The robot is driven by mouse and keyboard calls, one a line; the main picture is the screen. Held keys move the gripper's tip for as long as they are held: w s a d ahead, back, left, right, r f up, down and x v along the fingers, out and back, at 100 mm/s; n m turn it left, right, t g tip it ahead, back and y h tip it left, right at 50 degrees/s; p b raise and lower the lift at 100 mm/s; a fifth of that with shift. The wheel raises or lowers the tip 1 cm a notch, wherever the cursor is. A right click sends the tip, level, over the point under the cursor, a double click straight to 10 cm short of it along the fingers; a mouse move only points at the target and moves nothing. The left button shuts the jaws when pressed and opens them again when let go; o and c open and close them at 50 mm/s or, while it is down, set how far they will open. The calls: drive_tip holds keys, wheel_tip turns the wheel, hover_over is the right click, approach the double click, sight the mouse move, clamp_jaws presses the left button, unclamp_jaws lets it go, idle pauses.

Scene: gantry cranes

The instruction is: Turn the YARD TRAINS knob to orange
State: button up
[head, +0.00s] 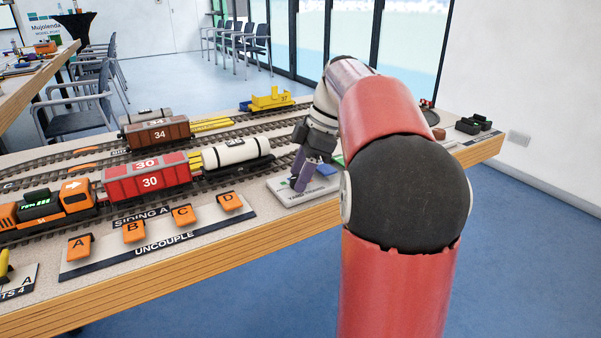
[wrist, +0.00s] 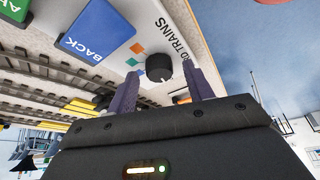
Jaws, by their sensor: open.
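The black YARD TRAINS knob (wrist: 158,67) shows in the wrist view on a pale control panel (wrist: 190,48). Small coloured marks lie on the panel beside the knob, orange and teal among them. A pale line shows on the knob, but I cannot clearly tell which mark it faces. My gripper (wrist: 163,90) is open, with one purple finger on each side of the knob in the picture; I see no clear contact. In the head view my gripper (head: 303,176) is over the panel (head: 290,196) at the table's front edge, and the knob is hidden.
A blue BACK button (wrist: 97,32) and a green button (wrist: 14,8) are beside the knob. Tracks with a red wagon 30 (head: 148,180) and a white tank wagon (head: 236,153) lie left of my gripper. Orange uncouple levers (head: 133,231) line the front. Dark devices (head: 473,124) stand at right.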

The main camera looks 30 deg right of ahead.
drive_tip(key=c, duration=1)
drive_tip(key=shift+o, duration=0.2)
